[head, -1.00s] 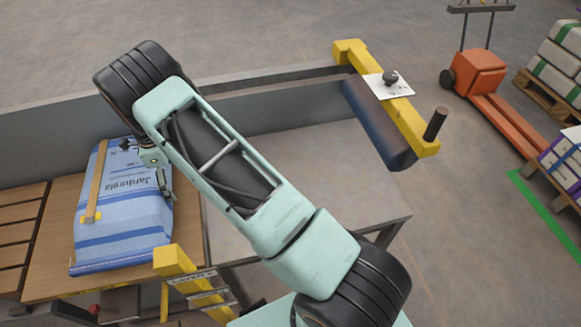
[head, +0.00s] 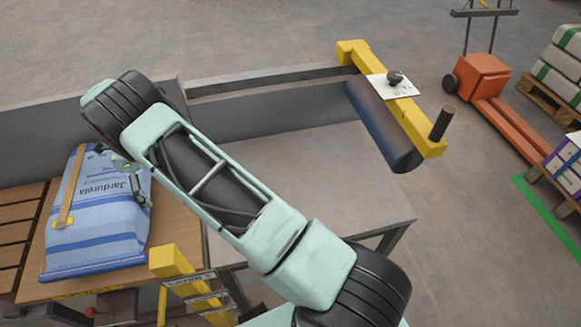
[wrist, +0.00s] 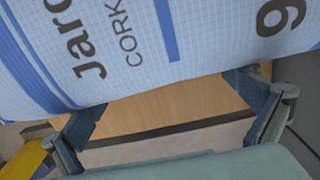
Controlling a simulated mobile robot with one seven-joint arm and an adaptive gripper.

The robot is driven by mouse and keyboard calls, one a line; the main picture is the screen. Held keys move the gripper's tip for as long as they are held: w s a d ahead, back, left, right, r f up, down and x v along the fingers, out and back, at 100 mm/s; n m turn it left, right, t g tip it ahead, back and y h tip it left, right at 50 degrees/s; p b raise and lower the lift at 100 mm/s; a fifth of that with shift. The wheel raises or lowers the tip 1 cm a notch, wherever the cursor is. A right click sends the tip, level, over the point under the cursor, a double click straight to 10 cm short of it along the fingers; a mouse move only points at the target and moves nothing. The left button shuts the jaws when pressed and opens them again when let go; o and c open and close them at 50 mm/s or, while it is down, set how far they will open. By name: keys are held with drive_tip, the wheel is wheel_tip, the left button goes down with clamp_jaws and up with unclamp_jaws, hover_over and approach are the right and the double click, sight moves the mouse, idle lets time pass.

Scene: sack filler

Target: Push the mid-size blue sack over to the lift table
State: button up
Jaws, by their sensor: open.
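The blue-and-white sack (head: 92,235), printed "Jardurela", lies flat on a wooden top (head: 180,225) at the left of the head view. A tan strap with a yellow tag lies along it. The wooden top may be the lift table; I cannot tell for sure. My gripper (head: 124,172) is at the sack's right side, partly hidden by my arm. In the wrist view my gripper (wrist: 172,115) is open, with its two fingers apart and nothing between them. The sack (wrist: 150,50) fills the upper part there, close against the fingertips; contact is unclear.
A grey steel table (head: 320,180) is clear to the right, with a low grey wall (head: 265,120) behind. A yellow bar (head: 400,105) with a dark roller (head: 380,125) crosses its right end. Wooden slats (head: 18,235) lie left of the sack. A yellow post (head: 172,262) stands in front.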

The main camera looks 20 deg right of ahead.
drive_tip(key=shift+s+d+r, duration=0.1)
drive_tip(key=shift+s+d, duration=0.05)
drive_tip(key=shift+d, duration=0.6)
drive_tip(key=shift+s+d, duration=0.15)
drive_tip(key=shift+d, duration=0.6)
wheel_tip(320, 180, up, 14)
drive_tip(key=p, duration=0.8)
drive_tip(key=shift+r, duration=0.15)
